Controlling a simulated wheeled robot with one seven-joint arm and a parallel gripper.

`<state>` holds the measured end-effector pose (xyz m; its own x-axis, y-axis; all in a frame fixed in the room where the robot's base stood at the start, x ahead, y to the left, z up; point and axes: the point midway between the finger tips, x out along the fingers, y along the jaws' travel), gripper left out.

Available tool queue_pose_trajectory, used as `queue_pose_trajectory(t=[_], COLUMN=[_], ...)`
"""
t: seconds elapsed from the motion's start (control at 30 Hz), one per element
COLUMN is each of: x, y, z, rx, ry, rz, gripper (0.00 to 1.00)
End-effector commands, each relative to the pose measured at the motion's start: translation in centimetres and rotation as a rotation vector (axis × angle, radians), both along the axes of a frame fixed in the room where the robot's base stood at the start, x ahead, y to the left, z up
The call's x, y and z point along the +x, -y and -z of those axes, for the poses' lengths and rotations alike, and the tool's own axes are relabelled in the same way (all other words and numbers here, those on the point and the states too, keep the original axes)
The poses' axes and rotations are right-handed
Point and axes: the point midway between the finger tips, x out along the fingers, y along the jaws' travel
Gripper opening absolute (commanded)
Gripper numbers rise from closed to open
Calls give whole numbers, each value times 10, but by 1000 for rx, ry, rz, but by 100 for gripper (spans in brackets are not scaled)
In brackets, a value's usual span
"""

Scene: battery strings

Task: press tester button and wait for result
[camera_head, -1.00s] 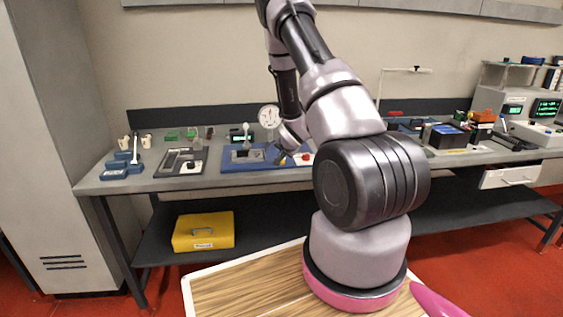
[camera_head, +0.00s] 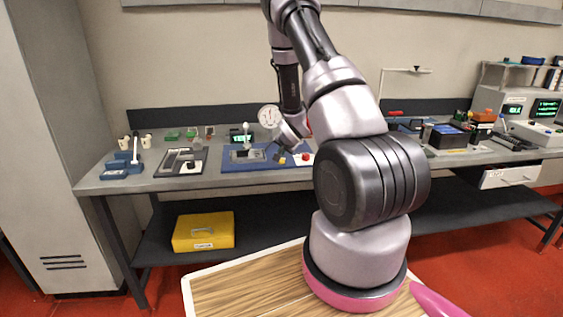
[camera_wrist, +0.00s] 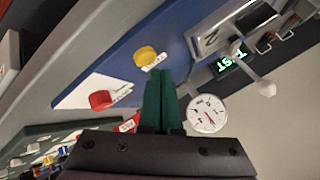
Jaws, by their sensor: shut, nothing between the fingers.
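The tester is a blue panel (camera_head: 232,164) on the bench with a yellow button (camera_head: 282,160) and a red button (camera_head: 306,156) at its right end. In the wrist view, the yellow button (camera_wrist: 145,56) stands just beyond my fingertips and the red button (camera_wrist: 102,99) is to their left. My gripper (camera_wrist: 160,74) is shut and empty, with its dark green fingers near the yellow button. They look apart from it. The tester's display (camera_wrist: 228,62) is lit with green letters that read TEST; it also shows in the head view (camera_head: 241,138).
A round white gauge (camera_wrist: 207,114) stands close to the right of my fingers. A grey-black fixture (camera_head: 181,161) and a blue device (camera_head: 122,168) sit left of the tester. A black battery-like box (camera_head: 446,137) stands to the right.

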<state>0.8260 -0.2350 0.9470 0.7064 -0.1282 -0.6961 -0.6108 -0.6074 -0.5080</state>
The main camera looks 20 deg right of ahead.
Motion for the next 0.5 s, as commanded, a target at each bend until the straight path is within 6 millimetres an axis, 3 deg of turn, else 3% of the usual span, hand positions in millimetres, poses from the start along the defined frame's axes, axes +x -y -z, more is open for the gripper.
queue_pose_trajectory(t=[0.27,0.5], x=[0,0], y=[0,1], z=[-1,-22], rx=[0,0], ry=[-1,1], rz=[1,2], gripper=[0,0])
